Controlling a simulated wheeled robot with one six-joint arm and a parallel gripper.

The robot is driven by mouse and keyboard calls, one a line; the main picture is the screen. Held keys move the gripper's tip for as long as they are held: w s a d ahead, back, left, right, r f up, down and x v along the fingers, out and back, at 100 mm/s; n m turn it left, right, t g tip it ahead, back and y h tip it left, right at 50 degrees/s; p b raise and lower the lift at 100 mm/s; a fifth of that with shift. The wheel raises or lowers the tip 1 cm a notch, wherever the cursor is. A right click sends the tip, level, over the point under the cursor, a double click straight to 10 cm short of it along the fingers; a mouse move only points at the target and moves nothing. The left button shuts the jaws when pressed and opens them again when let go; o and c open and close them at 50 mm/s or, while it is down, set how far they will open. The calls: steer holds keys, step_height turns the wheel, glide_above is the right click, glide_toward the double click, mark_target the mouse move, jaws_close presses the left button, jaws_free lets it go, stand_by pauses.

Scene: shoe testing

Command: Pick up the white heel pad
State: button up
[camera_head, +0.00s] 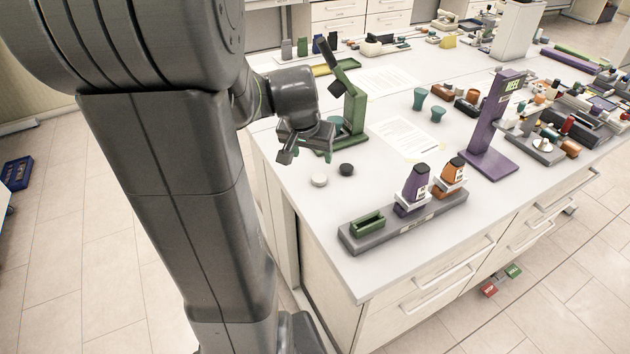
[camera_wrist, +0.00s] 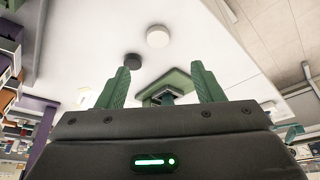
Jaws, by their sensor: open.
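The white heel pad (camera_head: 319,180) is a small round disc lying flat on the white table near its left edge. It also shows in the wrist view (camera_wrist: 157,36), beyond the fingertips and a little left of the middle between them. A black round pad (camera_head: 346,169) lies just to its right in the head view, and it shows in the wrist view (camera_wrist: 133,61) near the left finger. My gripper (camera_head: 304,157) is above the table, behind the white pad in the head view. In the wrist view its two green fingers (camera_wrist: 164,76) are apart with nothing held between them.
A green stand (camera_head: 354,108) rises close behind my gripper. A grey base (camera_head: 356,237) with a green tray and two shoe-like pieces stands at the front. A purple stand (camera_head: 488,135) is farther right. The table is clear around the two pads.

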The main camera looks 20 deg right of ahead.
mark_target(319, 178)
steer(key=x, duration=1.2)
steer(key=shift+s+d+p, duration=0.1)
steer(key=shift+p, duration=0.25)
steer(key=c, duration=1.1)
